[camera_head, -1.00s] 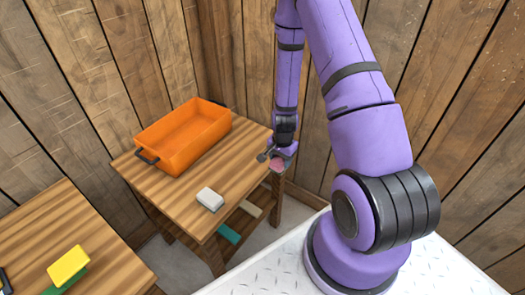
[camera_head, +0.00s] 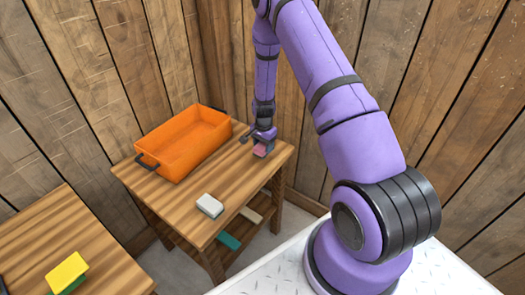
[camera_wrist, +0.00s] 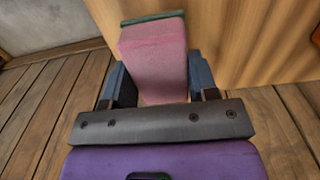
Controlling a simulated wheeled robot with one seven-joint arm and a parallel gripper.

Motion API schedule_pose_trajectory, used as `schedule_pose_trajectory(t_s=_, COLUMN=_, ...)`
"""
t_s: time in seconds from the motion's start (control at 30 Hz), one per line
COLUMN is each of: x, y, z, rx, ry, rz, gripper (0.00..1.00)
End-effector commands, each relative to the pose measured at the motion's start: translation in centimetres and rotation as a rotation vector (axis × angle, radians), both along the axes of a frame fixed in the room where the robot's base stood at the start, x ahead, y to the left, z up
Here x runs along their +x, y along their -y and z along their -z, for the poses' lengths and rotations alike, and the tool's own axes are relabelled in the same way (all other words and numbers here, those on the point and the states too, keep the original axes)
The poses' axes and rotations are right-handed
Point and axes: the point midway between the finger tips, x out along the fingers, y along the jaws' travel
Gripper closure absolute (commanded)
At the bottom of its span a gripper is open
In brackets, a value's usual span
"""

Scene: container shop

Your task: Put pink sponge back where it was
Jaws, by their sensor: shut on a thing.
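The pink sponge (camera_wrist: 153,62) is between the two dark fingers of my gripper (camera_wrist: 160,85) in the wrist view, with a dark green layer at its far end. In the head view the pink sponge (camera_head: 261,150) shows just below my gripper (camera_head: 263,141), at the right back part of the wooden table (camera_head: 240,188). My gripper is shut on it. I cannot tell whether the sponge touches the tabletop.
An orange bin (camera_head: 183,145) with dark handles stands on the table's back left. A white sponge (camera_head: 210,205) lies near the front edge. A teal item (camera_head: 228,241) and a tan item (camera_head: 250,214) lie on the lower shelf. A yellow sponge (camera_head: 67,272) is on another table.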

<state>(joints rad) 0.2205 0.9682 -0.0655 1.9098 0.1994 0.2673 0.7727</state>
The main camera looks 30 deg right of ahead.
Motion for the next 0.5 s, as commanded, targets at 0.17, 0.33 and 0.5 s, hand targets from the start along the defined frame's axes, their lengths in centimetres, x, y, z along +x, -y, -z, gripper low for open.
schedule_pose_trajectory(t_s=0.17, x=0.7, y=0.1, z=1.2, rx=0.000, ry=-0.002, rz=0.000, gripper=0.65)
schedule_pose_trajectory(t_s=0.33, x=0.7, y=0.1, z=3.4, rx=-0.001, ry=0.000, rz=0.001, gripper=0.65)
schedule_pose_trajectory(t_s=0.5, x=0.7, y=0.1, z=3.6, rx=-0.001, ry=0.001, rz=0.000, gripper=0.65)
